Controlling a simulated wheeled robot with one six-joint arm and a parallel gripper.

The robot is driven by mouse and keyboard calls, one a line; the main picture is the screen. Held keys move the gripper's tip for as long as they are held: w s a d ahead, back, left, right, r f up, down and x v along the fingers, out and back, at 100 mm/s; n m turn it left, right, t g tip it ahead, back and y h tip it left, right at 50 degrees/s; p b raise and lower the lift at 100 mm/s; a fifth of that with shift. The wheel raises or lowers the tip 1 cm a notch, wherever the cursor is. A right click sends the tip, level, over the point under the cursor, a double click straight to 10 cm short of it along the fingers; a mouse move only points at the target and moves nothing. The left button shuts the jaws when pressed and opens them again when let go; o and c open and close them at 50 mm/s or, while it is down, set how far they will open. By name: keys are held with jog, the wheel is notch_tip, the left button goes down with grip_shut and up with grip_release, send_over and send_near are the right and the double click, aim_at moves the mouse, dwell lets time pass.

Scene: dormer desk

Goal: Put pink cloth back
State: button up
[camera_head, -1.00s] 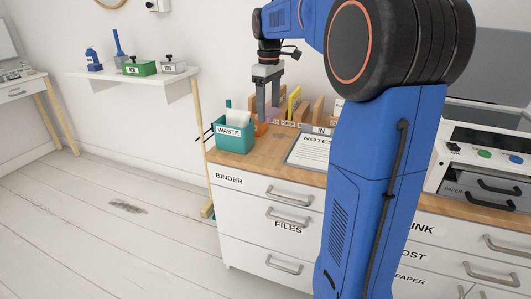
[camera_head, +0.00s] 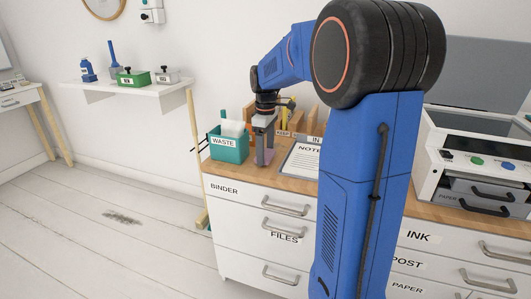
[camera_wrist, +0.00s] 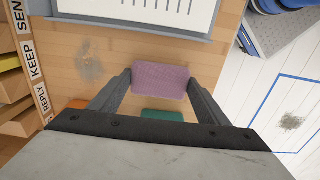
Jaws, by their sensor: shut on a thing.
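The pink cloth (camera_wrist: 160,80) is a flat mauve-pink piece between the fingertips of my gripper (camera_wrist: 160,83) in the wrist view. My gripper is shut on it. In the head view, my gripper (camera_head: 264,145) points down over the wooden desk top, and the cloth (camera_head: 263,157) shows low between its fingers. It is just right of the teal WASTE bin. I cannot tell whether the cloth touches the desk. A grey smudge (camera_wrist: 88,60) marks the desk left of the cloth in the wrist view.
The WASTE bin (camera_head: 228,155) holds papers close left of my gripper. A NOTES tray (camera_head: 302,161) lies close right. A labelled file rack (camera_wrist: 37,80) runs along the left in the wrist view. A shelf (camera_head: 135,89) hangs farther left; a printer (camera_head: 480,165) stands right.

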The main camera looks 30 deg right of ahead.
jog(key=shift+f, duration=0.3)
jog(key=shift+f, duration=0.1)
jog(key=o, duration=1)
notch_tip(320, 180, up, 11)
jog(key=s+a+m+t, duration=0.1)
jog(key=s+a+m, duration=0.1)
jog(key=s+a, duration=0.45)
jog(key=s+a+f+m+t, duration=0.1)
jog(key=s+a+f+m, duration=0.1)
jog(key=s, duration=0.6)
jog(key=s+a+f+m+t, duration=0.1)
jog(key=s+a+f, duration=0.3)
jog(key=s+f, duration=0.2)
jog(key=s+a+f+m+t, duration=0.1)
jog(key=s+a+f+m, duration=0.1)
jog(key=s, duration=0.7)
notch_tip(320, 180, down, 2)
jog(key=shift+s+a+f+m+t, duration=0.3)
jog(key=shift+s+a+t, duration=0.1)
jog(key=shift+a, duration=0.25)
